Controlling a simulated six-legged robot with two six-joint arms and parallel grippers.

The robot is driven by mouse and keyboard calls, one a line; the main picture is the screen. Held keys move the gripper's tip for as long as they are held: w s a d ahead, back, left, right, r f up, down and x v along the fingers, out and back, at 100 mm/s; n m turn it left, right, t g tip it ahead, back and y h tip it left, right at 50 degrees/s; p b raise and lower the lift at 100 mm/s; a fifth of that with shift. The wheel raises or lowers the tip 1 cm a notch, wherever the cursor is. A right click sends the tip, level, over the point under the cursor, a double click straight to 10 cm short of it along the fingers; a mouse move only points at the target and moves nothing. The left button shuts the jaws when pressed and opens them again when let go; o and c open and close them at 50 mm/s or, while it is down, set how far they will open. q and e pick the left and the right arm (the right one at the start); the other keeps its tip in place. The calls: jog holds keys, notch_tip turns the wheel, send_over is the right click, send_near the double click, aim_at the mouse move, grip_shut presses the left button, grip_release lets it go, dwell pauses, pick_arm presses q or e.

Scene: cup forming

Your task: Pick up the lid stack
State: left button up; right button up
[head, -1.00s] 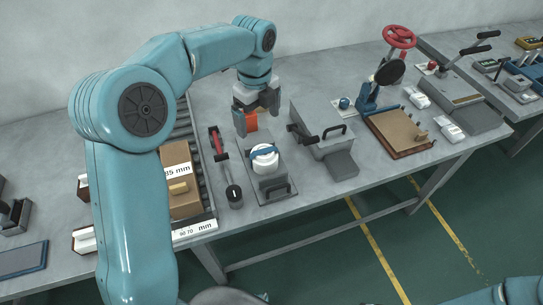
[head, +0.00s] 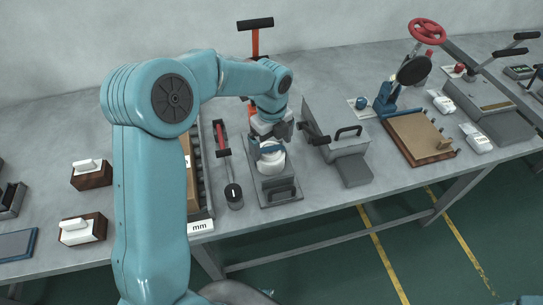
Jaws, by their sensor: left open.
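A round white stack with a blue band, which looks like the lid stack (head: 271,162), sits on a grey metal fixture (head: 278,186) near the front of the bench. My left gripper (head: 270,142) is open and points down right over the stack, its fingers by the upper part of it. The gripper partly covers the stack, and I cannot tell whether the fingers touch it. My right gripper is out of view.
A grey box with a black handle (head: 342,130) stands close on the right. A red-and-black lever tool (head: 227,165) is close on the left. A red post with a black crossbar (head: 255,36) rises behind. A brown board (head: 413,138) lies further right.

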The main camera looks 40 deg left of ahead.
aim_at(270, 150)
pick_arm(q)
jog(key=shift+s+a+f, duration=0.1)
jog(key=shift+f, duration=0.2)
notch_tip(270, 150, down, 5)
jog(key=shift+r, duration=0.1)
jog(key=shift+s+a, duration=0.1)
jog(key=c, duration=0.7)
